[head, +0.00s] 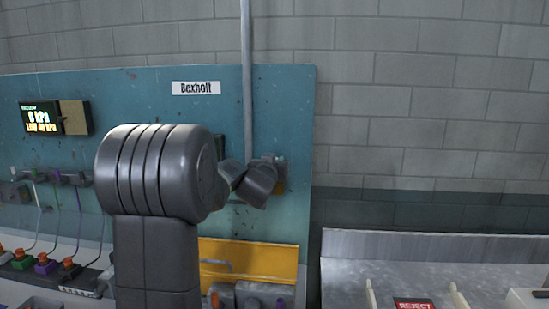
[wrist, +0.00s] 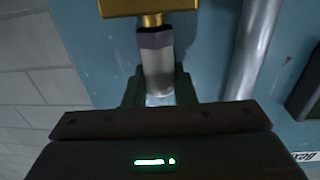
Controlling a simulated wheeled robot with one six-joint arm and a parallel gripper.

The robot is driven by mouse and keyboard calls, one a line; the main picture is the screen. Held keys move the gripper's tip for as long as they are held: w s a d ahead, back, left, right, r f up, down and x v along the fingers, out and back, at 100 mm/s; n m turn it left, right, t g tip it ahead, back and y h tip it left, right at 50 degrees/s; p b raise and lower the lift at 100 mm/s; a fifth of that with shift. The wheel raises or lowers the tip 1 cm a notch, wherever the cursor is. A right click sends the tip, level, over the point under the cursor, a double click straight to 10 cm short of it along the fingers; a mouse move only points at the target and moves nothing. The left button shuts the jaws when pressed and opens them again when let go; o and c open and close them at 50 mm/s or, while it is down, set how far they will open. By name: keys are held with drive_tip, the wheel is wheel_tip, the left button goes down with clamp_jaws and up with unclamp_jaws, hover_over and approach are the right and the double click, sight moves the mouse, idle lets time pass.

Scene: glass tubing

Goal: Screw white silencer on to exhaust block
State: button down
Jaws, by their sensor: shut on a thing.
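The brass-coloured exhaust block (wrist: 150,7) is at the top edge of the wrist view, with a short brass neck (wrist: 152,20) pointing down from it. The white silencer (wrist: 157,62), pale grey in this light, is in line with the neck, and its end meets the brass; how far it is threaded I cannot tell. My gripper (wrist: 158,86) is shut on the silencer, one dark green finger on each side. In the head view my gripper is at the blue panel, its fingertips hidden by its own body. A sliver of the block (head: 281,176) shows behind it; the silencer is hidden.
A vertical grey pipe (head: 247,90) runs up the blue panel (head: 285,120) close to my gripper; it also shows in the wrist view (wrist: 252,50). A yellow bin (head: 270,258) stands below. A gauge display (head: 40,117) is at left, and a REJECT tray (head: 414,303) at lower right.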

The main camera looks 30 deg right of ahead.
drive_tip(key=shift+r+m+g+h+p, duration=0.1)
drive_tip(key=shift+m+g+h+p, duration=0.35)
drive_tip(key=shift+p, duration=2.05)
drive_tip(key=shift+m+g+h+p, duration=0.55)
drive_tip(key=shift+g+p, duration=0.2)
drive_tip(key=shift+p, duration=0.7)
drive_tip(key=shift+m+g+h, duration=0.8)
drive_tip(key=shift+m+g, duration=0.3)
drive_tip(key=shift+g, duration=0.4)
drive_tip(key=c, duration=1.5)
unclamp_jaws()
drive_tip(key=shift+c, duration=0.2)
drive_tip(key=o, duration=0.4)
drive_tip(key=shift+s, duration=0.25)
drive_tip(key=shift+c, duration=0.2)
drive_tip(key=shift+w, duration=0.1)
drive_tip(key=shift+c, duration=0.3)
